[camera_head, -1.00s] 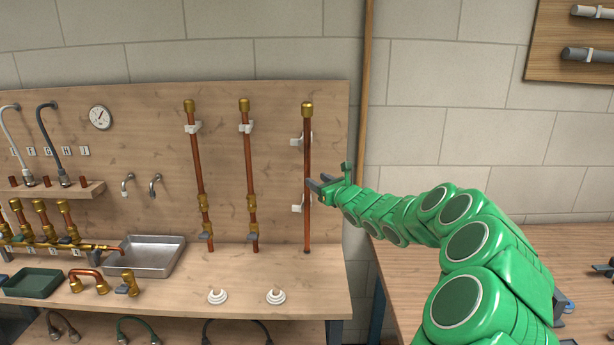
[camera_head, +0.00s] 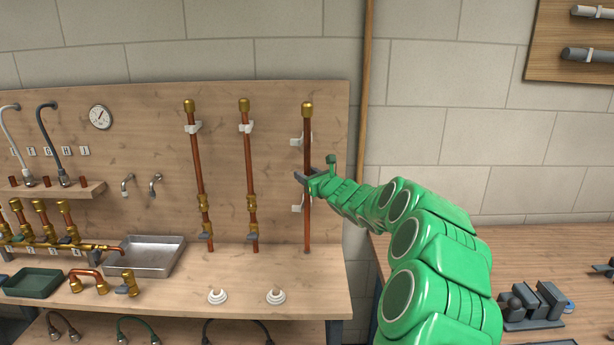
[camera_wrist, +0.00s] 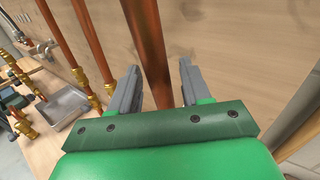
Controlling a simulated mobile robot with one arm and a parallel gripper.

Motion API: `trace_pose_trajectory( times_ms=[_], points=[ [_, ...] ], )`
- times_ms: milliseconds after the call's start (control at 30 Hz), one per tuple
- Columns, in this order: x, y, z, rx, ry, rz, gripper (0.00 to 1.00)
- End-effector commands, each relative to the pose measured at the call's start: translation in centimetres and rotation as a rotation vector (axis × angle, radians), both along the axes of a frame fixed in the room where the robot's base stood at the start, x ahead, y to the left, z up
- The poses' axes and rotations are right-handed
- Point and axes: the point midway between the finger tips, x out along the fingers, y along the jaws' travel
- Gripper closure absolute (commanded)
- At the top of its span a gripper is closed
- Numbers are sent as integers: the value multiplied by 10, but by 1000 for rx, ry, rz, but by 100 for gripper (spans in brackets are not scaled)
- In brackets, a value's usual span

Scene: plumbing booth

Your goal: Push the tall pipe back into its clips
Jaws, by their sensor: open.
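The tall copper pipe (camera_head: 307,143) with a brass cap stands at the right end of the wooden back panel. Two white clips, the upper one (camera_head: 296,141) and the lower one (camera_head: 297,209), show just left of the pipe, which looks out of them. My gripper (camera_head: 304,177) is at the pipe's middle height, between the two clips. In the wrist view the pipe (camera_wrist: 153,60) passes between the two grey fingers of my open gripper (camera_wrist: 157,88). Gaps show on both sides of it, so the fingers are not closed on it.
Two more copper pipes (camera_head: 198,165) (camera_head: 250,165) with brass valves stand to the left, held in white clips. Two white round fittings (camera_head: 217,296) (camera_head: 276,296) sit on the bench front. A metal tray (camera_head: 147,256) is further left. A wooden post (camera_head: 364,110) is right of the panel.

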Motion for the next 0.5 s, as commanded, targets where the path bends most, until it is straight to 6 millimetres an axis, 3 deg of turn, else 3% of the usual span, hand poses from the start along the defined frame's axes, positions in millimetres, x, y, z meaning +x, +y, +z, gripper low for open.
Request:
trace_pose_trajectory(
  times_ms=[133, 433, 500],
  points=[
    [0, 0, 0, 0, 0, 0, 54],
    [0, 0, 0, -1, 1, 0, 100],
    [0, 0, -1, -1, 1, 0, 100]
  ],
)
